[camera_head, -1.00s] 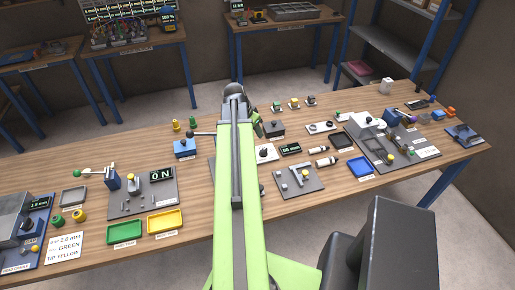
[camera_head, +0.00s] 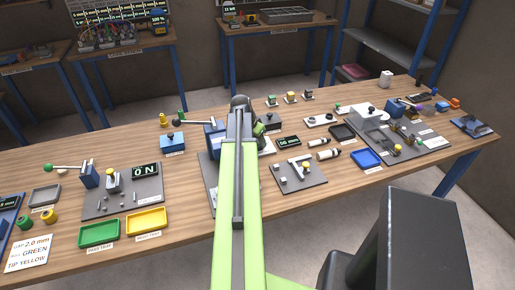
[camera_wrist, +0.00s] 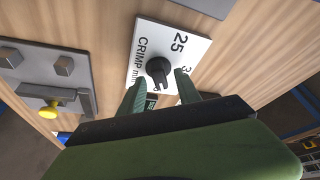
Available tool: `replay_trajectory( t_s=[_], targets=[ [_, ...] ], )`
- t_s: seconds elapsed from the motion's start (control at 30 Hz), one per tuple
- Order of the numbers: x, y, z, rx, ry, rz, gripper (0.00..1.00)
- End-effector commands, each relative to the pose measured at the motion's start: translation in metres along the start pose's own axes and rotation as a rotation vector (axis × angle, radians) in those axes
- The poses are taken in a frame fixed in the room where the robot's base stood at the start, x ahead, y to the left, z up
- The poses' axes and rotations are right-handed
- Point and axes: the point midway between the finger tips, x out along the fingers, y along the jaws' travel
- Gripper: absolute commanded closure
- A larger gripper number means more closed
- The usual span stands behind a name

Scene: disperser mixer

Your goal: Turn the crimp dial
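The crimp dial (camera_wrist: 159,70) is a black knob on a white square plate (camera_wrist: 187,49) marked "CRIMP mm", with "25" and a partly hidden number at its edge. My gripper (camera_wrist: 158,82) is open in the wrist view. Its two green fingers point toward the dial, one on each side of the knob's near part, with gaps visible. I cannot tell how deep the tips reach beside it. In the head view, my arm hides most of the dial; a white edge of its plate (camera_head: 268,147) shows beside my gripper (camera_head: 260,130).
A grey plate with blocks and a yellow knob (camera_wrist: 47,109) lies left of the dial in the wrist view. In the head view, a small green-lit display (camera_head: 289,141), white cylinders (camera_head: 328,154) and a blue box (camera_head: 173,142) stand nearby on the wooden table.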

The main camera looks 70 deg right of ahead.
Motion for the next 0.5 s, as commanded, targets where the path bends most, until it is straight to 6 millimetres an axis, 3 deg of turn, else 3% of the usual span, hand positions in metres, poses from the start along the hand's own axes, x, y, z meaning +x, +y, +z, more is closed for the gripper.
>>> replay_trajectory(
  t_s=[0.2,0.5],
  targets=[
    [-0.0002,-0.0001,-0.0004,0.000,0.000,0.000,0.60],
    [-0.0003,-0.0004,0.0000,-0.001,0.000,0.000,0.98]
  ],
)
